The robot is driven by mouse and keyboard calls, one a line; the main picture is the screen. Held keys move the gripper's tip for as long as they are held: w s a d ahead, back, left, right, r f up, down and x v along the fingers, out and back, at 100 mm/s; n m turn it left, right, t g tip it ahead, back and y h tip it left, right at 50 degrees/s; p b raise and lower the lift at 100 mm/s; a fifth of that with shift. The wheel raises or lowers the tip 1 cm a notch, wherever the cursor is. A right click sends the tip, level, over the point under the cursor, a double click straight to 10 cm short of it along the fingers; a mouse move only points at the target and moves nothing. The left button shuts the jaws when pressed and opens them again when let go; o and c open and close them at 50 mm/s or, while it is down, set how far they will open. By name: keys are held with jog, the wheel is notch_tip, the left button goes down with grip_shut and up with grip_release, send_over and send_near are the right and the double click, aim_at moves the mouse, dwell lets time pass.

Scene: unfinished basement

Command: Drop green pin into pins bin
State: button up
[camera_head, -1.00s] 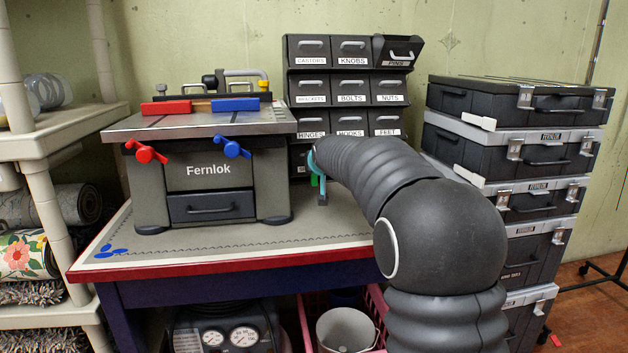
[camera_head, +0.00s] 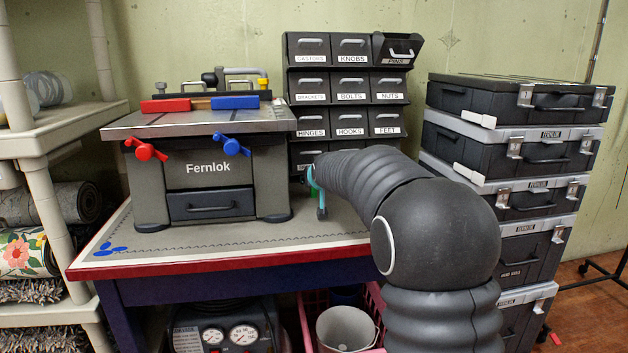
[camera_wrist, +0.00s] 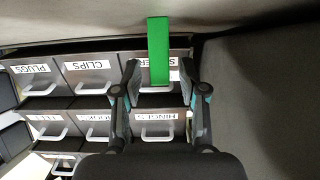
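The green pin (camera_wrist: 158,50) is a flat-looking bright green bar in the wrist view. It lies between my two fingers, with a gap on each side. My gripper (camera_wrist: 159,68) is open and empty around it. In the head view my gripper (camera_head: 318,190) is low in front of the drawer rack, mostly hidden behind my arm, and I cannot make out the pin clearly there. The pins bin (camera_head: 398,50) is the top right drawer of the rack; it sticks out, tilted forward, with its label showing.
The dark drawer rack (camera_head: 330,72) has several labelled drawers. A grey Fernlok machine (camera_head: 208,170) stands to its left on the workbench (camera_head: 160,243). Stacked black and grey tool cases (camera_head: 515,145) stand close on the right. A beige shelf (camera_head: 60,135) is at far left.

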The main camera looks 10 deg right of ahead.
jog(key=shift+r, duration=0.1)
jog(key=shift+s+r, duration=0.1)
jog(key=shift+r, duration=0.05)
jog(key=b+v, duration=0.1)
jog(key=v, duration=1)
jog(key=shift+s, duration=0.4)
jog(key=shift+r, duration=0.1)
